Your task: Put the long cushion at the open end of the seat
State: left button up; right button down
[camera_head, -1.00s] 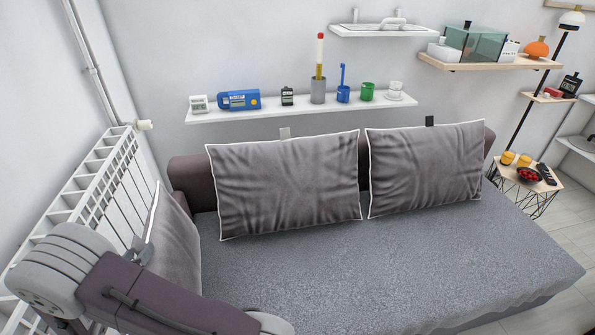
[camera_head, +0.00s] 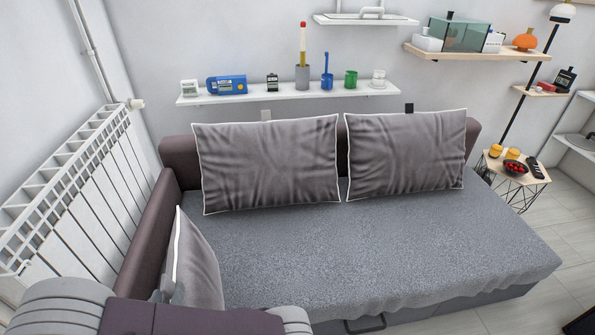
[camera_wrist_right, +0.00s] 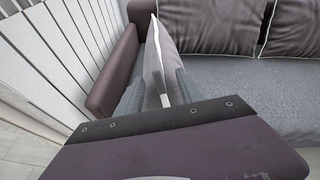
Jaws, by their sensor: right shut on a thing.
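A grey cushion with white piping (camera_head: 200,268) stands on edge at the left end of the seat (camera_head: 400,235), just inside the left armrest (camera_head: 150,235). It is seen nearly edge-on, so I cannot judge its full length. My right gripper (camera_head: 162,296) is shut on its near left side, mostly hidden behind my arm. In the right wrist view the cushion (camera_wrist_right: 165,55) rises between the fingers of my gripper (camera_wrist_right: 160,95). The seat's right end has no armrest and is bare. My left gripper is out of view.
Two larger grey cushions (camera_head: 268,165) (camera_head: 405,155) lean on the backrest. A white radiator (camera_head: 85,190) stands close left of the armrest. A laden shelf (camera_head: 290,95) runs above the backrest.

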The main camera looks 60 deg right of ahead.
aim_at(498, 242)
jog(key=k+l+z, duration=0.35)
jog(key=k+l, duration=0.2)
jog(key=k+l+z, duration=0.35)
jog(key=k+l, duration=0.2)
jog(key=l, duration=0.2)
jog(key=l+z, duration=0.35)
jog(key=l, duration=0.6)
jog(key=i+l+z, duration=0.1)
jog(key=l+z, duration=0.3)
jog(key=l, duration=0.6)
jog(key=i+l+z, duration=0.2)
jog(key=i+l, duration=0.1)
